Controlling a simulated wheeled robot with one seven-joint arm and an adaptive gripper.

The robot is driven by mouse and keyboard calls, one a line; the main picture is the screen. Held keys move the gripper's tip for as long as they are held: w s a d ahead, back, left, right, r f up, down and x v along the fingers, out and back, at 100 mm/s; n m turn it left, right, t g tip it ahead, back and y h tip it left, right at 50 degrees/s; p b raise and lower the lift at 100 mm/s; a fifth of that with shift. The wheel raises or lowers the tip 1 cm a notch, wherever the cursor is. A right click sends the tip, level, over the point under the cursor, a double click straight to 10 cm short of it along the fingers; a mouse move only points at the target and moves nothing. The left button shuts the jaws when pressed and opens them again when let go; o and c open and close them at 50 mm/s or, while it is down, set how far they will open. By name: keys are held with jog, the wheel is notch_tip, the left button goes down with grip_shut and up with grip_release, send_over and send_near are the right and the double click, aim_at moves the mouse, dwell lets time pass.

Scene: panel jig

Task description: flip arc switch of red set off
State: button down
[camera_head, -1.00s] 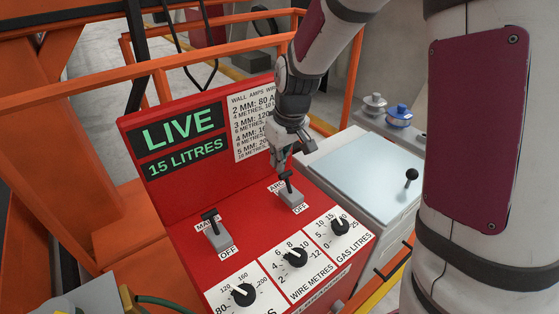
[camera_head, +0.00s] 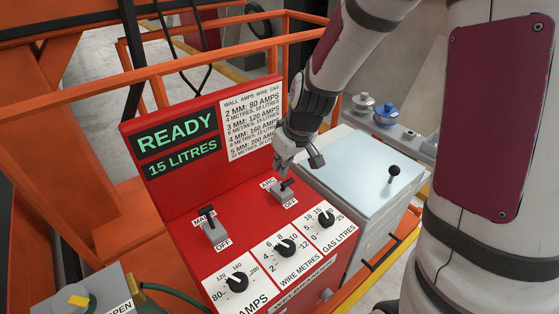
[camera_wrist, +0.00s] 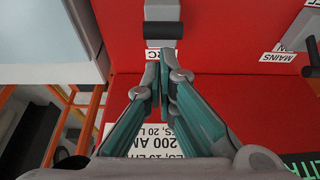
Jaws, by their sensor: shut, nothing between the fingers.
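The red set (camera_head: 183,232) has a sloping front panel, with a back board whose display (camera_head: 177,134) reads READY and 15 LITRES. Its arc switch (camera_head: 282,190) has a grey base and a black lever, with an ARC label behind and an OFF label in front. The lever leans towards the OFF label. In the wrist view the arc switch's black bar (camera_wrist: 165,30) lies just beyond my fingertips. My gripper (camera_head: 284,172) is shut and empty, just behind the lever; its tips (camera_wrist: 155,62) show a small gap to the bar. The tips partly cover the ARC label.
The mains switch (camera_head: 213,227) stands left of the arc switch. Three black dials, including the wire dial (camera_head: 285,248), sit in front. A light-topped cabinet (camera_head: 358,168) with a black-knobbed lever (camera_head: 393,172) stands close on the right. An orange rail (camera_head: 215,42) runs behind.

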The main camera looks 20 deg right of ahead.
jog(key=shift+s+d+f+p, duration=0.1)
jog(key=shift+s+d+p, duration=0.05)
jog(key=shift+s+p, duration=0.3)
jog(key=shift+s+d+f+p, duration=0.1)
jog(key=shift+s+d+p, duration=0.1)
jog(key=shift+s, duration=0.35)
jog(key=shift+s, duration=0.1)
